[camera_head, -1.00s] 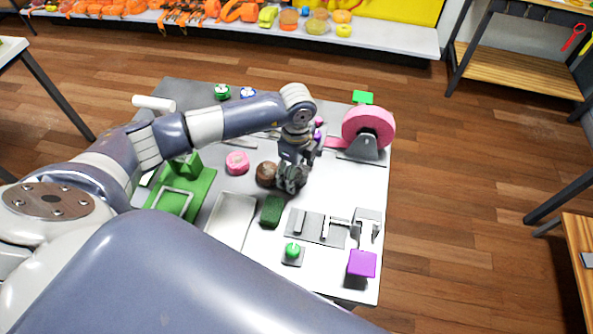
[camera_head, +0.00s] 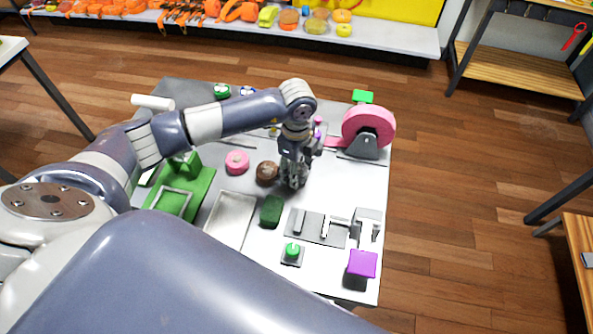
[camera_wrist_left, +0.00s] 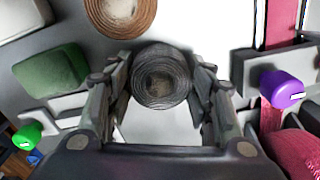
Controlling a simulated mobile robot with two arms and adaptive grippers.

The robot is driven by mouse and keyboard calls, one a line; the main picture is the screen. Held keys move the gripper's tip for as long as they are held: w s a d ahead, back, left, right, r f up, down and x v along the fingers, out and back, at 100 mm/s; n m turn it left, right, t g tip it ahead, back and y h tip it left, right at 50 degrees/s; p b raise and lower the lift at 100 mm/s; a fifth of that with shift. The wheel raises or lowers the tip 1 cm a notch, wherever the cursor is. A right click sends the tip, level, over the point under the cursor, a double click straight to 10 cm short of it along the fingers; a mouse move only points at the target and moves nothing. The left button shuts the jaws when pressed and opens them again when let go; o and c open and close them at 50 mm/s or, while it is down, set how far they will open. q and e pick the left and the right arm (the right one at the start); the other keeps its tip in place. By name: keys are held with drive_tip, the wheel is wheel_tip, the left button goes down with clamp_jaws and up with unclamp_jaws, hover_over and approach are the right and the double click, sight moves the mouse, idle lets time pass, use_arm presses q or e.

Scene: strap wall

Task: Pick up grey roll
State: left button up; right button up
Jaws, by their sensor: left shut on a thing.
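The grey roll (camera_wrist_left: 160,78) is a dark grey coil, seen end-on between the fingers of my left gripper (camera_wrist_left: 163,100) in the left wrist view. The fingers are closed against both its sides. In the head view my left gripper (camera_head: 293,180) points down over the middle of the white table, right of the brown roll (camera_head: 267,173). There the grey roll is mostly hidden by the fingers, and I cannot tell whether it is off the table. My right gripper is not in view.
Near the gripper are a dark green block (camera_head: 272,211), a pink roll (camera_head: 237,162) and a large pink reel (camera_head: 369,127) on a stand. A purple block (camera_head: 362,263) and a green knob (camera_head: 292,250) are at the front. A grey tray (camera_head: 231,220) lies front left.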

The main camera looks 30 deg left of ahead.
use_arm(q)
wheel_tip(320, 180, up, 2)
drive_tip(key=shift+r+b, duration=0.25)
drive_tip(key=shift+b, duration=0.4)
drive_tip(key=s+a+b, duration=0.1)
drive_tip(key=s+a, duration=0.2)
drive_tip(key=s+a+b, duration=0.1)
drive_tip(key=s+a, duration=0.2)
drive_tip(key=a, duration=0.1)
drive_tip(key=s+a+r+b, duration=0.1)
drive_tip(key=s+a+b, duration=0.1)
drive_tip(key=s+a, duration=0.1)
drive_tip(key=shift+s+a, duration=0.1)
drive_tip(key=shift+a, duration=0.15)
drive_tip(key=shift+s+a+r+b, duration=0.25)
drive_tip(key=shift+s+a+b, duration=0.15)
drive_tip(key=shift+s+a, duration=0.35)
